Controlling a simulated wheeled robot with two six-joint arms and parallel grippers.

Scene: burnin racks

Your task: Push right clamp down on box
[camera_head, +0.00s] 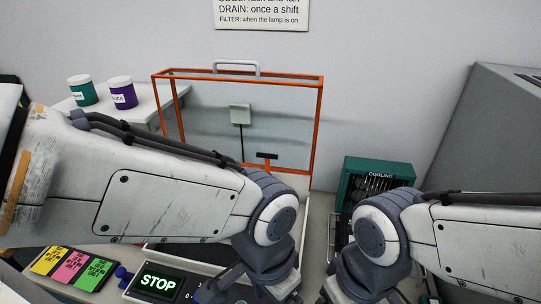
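A box-like unit with a light rim (186,256) lies low in the middle, mostly hidden behind my arms. An orange-framed clear panel (320,120) with a grey handle stands upright behind it. I cannot make out the right clamp; my wrists cover that area. My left gripper (245,288) is at the bottom middle, over the unit's front. My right gripper (345,290) is just right of it, with a gap between them. The fingertips of both are cut off or hidden, so their opening and any contact cannot be told.
A lit STOP display (158,283) sits at the front left, beside yellow, pink and green cards (74,268). A green cooling rack (378,172) stands behind my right wrist. Two lidded tubs (122,94) stand on a white side table (148,106). A large grey cabinet (480,130) is at right.

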